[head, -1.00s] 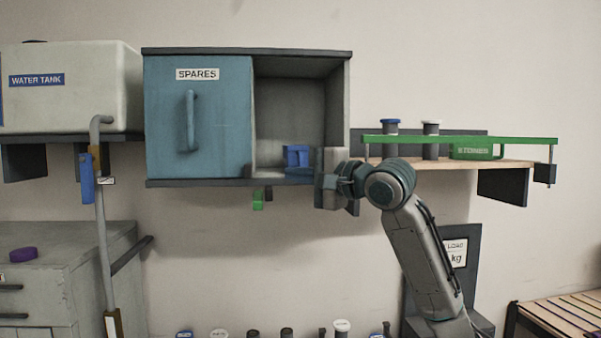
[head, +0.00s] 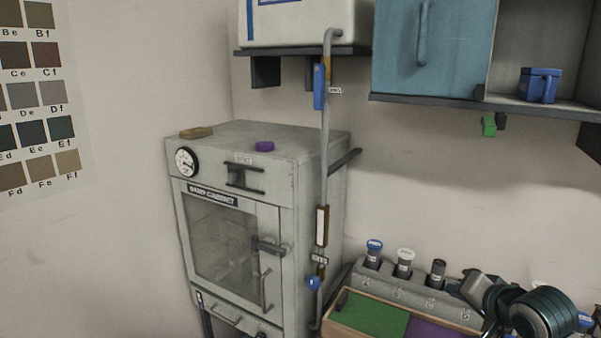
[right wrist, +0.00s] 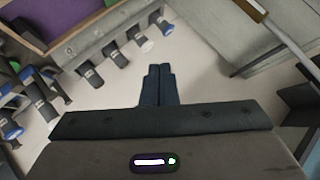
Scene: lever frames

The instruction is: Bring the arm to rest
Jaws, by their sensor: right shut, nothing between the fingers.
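My right gripper (head: 478,288) is low at the right of the head view, beside a grey rack (head: 400,290) of capped vials. In the right wrist view its two dark fingers (right wrist: 160,72) are together with nothing between them, over a pale surface. The rack and its vials also show at the upper left of the right wrist view (right wrist: 92,50). Part of the right arm is cut off by the frame's edge. My left gripper is in neither view.
A grey cabinet (head: 232,250) stands at the left behind a vertical pipe (head: 325,150). A blue-doored cupboard (head: 430,50) holds a blue object (head: 538,85). A tray with green and purple panels (head: 368,315) lies in front of the rack. Bare wall is above the rack.

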